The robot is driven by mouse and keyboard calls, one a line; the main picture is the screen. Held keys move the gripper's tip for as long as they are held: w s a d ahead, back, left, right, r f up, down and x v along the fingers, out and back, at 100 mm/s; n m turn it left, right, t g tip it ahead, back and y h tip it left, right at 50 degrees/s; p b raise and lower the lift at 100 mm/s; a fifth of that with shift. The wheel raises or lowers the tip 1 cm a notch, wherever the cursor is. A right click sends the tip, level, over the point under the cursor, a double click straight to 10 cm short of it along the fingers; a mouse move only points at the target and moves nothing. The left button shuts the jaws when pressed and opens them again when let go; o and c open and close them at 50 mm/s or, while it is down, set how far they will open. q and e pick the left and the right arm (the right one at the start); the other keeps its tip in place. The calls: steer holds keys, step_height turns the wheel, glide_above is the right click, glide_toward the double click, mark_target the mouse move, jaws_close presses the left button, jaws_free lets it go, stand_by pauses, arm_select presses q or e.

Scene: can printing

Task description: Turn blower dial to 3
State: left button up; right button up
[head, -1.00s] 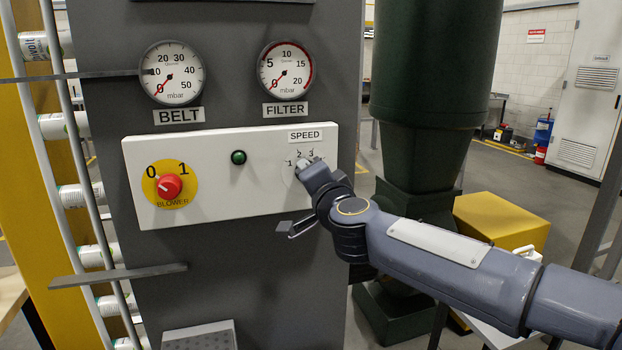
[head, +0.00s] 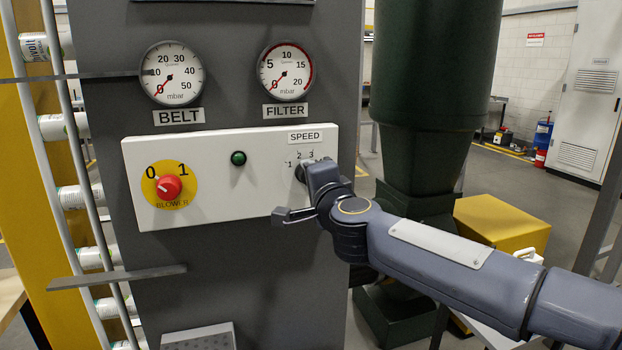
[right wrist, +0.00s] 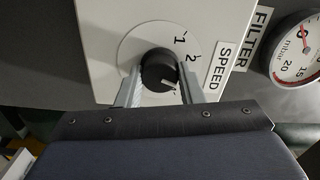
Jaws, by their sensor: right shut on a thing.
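The black speed dial (right wrist: 158,70) with a white pointer mark is on the white control panel (head: 238,205), under the SPEED label (head: 305,137). In the right wrist view, my right gripper (right wrist: 160,84) is shut on the dial, with one silver finger on each side. The pointer mark faces the lower right of that picture. The numbers 1 and 2 show; the others are hidden by the finger and gripper body there. In the head view my right gripper (head: 304,173) covers most of the dial. My left gripper is not in view.
The red BLOWER switch (head: 169,187) on its yellow disc and a green button (head: 238,158) are left on the same panel. The BELT gauge (head: 172,73) and FILTER gauge (head: 286,71) are above. A dark green vessel (head: 435,70) stands to the right.

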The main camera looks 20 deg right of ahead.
steer(key=o, duration=1)
steer(key=s, duration=0.7)
steer(key=shift+s+d, duration=0.15)
steer(key=shift+s, duration=0.25)
